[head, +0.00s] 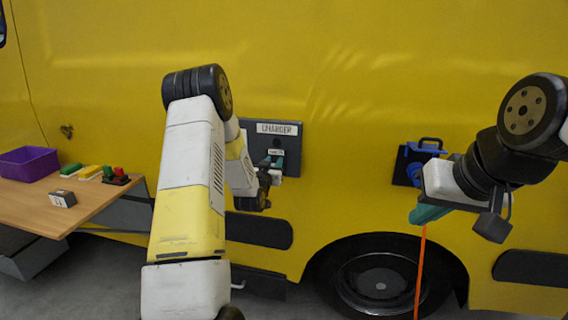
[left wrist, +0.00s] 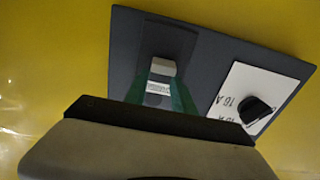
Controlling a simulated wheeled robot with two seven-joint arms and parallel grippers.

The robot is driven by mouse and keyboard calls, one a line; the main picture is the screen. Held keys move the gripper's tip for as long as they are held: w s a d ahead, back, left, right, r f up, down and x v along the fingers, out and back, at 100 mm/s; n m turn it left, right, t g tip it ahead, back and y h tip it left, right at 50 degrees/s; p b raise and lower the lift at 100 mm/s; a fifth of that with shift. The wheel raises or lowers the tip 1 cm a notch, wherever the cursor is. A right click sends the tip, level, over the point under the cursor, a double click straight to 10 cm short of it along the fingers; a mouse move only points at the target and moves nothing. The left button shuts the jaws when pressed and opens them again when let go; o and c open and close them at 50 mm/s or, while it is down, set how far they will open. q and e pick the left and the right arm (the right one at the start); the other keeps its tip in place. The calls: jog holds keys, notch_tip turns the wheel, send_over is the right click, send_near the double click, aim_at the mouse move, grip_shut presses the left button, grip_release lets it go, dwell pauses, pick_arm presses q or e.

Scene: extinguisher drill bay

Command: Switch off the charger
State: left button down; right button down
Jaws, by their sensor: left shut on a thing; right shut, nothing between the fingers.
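The charger is a dark grey panel (head: 293,138) with a "CHARGER" label, mounted on the yellow van side. In the left wrist view the panel (left wrist: 215,50) fills the upper right, tilted. My left gripper (head: 278,161) is at the panel, partly hidden by my left arm. Its green fingers (left wrist: 160,92) are shut on the charger's switch, whose pale grey block end (left wrist: 162,66) shows between them. The switch position cannot be told. A black knob (left wrist: 254,110) sits on a white "16 A" plate beside it. My right gripper (head: 428,214) is shut and empty, away from the charger.
A blue fitting (head: 424,148) is mounted on the van behind my right gripper. An orange cord (head: 420,272) hangs below that gripper. A wooden shelf (head: 95,196) at left carries a purple bin (head: 28,164) and several small blocks. A wheel (head: 385,280) is below.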

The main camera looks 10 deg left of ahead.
pick_arm(q)
jog(key=shift+s+f+t, duration=0.15)
jog(key=shift+f+t, duration=0.15)
jog(key=shift+t, duration=0.3)
jog(key=shift+s+t, duration=0.1)
jog(key=shift+t, duration=0.5)
jog(key=c, duration=1)
grip_release()
jog(key=shift+c, duration=0.2)
jog(key=shift+s+f, duration=0.1)
jog(key=shift+s, duration=0.05)
jog(key=v, duration=0.7)
jog(key=shift+s, duration=0.3)
